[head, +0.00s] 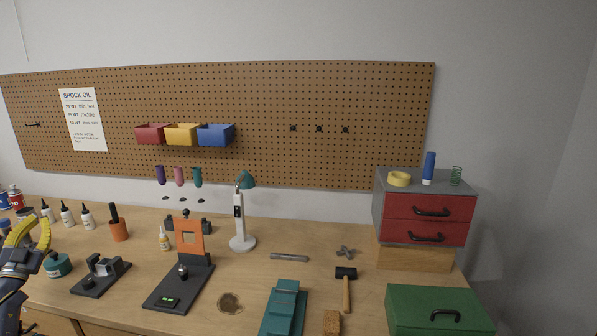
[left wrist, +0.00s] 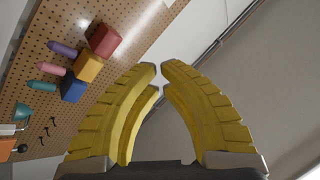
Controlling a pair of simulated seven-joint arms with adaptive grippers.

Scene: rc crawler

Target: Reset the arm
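My left gripper (head: 35,220) is at the left edge of the head view, above the left end of the workbench (head: 350,300). Its two curved yellow fingers point up, apart from each other. In the left wrist view the fingers (left wrist: 158,72) curve towards each other, with a gap between the tips and nothing held. My right gripper and arm are not in view.
A teal jar (head: 57,266), a dark stand (head: 101,275) and white bottles (head: 67,214) are close to my left gripper. A pegboard (head: 270,110) is behind.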

